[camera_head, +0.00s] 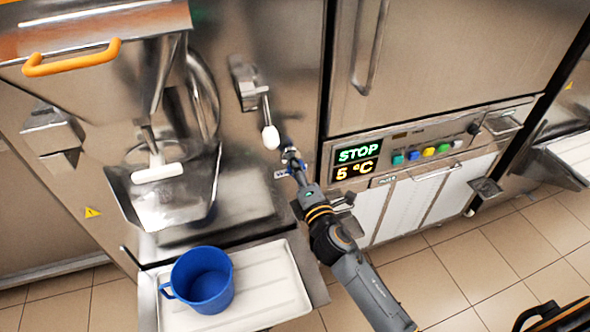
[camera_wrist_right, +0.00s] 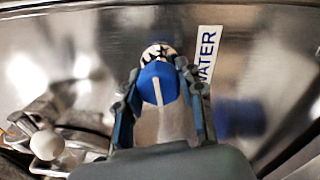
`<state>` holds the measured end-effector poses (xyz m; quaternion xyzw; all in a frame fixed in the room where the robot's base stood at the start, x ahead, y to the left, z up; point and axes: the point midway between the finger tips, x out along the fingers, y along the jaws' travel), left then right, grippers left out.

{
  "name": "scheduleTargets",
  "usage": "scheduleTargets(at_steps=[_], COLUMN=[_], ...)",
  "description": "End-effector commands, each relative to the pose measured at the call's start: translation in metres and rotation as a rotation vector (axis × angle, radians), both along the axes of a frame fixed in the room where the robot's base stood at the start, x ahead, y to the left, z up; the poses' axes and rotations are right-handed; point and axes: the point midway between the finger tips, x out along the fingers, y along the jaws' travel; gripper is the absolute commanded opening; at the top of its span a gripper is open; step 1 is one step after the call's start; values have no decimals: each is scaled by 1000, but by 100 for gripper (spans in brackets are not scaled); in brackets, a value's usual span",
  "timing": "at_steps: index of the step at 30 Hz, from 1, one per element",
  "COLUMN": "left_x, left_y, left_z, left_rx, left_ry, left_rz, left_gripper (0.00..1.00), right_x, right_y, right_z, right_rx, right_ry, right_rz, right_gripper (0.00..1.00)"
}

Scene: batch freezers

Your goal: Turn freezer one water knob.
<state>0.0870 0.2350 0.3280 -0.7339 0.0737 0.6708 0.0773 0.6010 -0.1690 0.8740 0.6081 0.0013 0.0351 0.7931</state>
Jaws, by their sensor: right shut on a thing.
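The water knob is blue with a white pointer line; it shows in the right wrist view (camera_wrist_right: 157,84) on the steel front panel, beside a label (camera_wrist_right: 207,57) reading WATER. My right gripper (camera_wrist_right: 160,95) has a finger on each side of the knob and is shut on it. In the head view my right gripper (camera_head: 291,160) reaches the panel at the knob, which it mostly hides. The freezer (camera_head: 290,60) with the knob is the steel machine at left. My left gripper is not in view.
A white-tipped lever (camera_head: 270,137) hangs just left of my right gripper. A blue jug (camera_head: 203,279) stands on a white tray (camera_head: 272,287) below. A display (camera_head: 358,160) reading STOP and 5 °C, with coloured buttons, is at right.

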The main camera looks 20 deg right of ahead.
Motion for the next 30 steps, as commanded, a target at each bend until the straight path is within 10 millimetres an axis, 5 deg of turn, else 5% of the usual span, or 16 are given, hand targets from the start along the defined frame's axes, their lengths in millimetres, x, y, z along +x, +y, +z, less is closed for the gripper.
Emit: scheduleTargets(at_steps=[24,25,28,30], left_x=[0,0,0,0], left_y=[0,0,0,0], left_z=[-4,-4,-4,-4], left_rx=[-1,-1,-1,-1], left_ry=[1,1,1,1], left_rz=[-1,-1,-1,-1], left_gripper=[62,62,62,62], right_x=[0,0,0,0], right_y=[1,1,1,0], right_z=[-1,-1,-1,-1], right_rx=[123,123,122,122], right_ry=[7,7,7,7], right_rz=[1,1,1,0], right_gripper=[6,42,61,61])
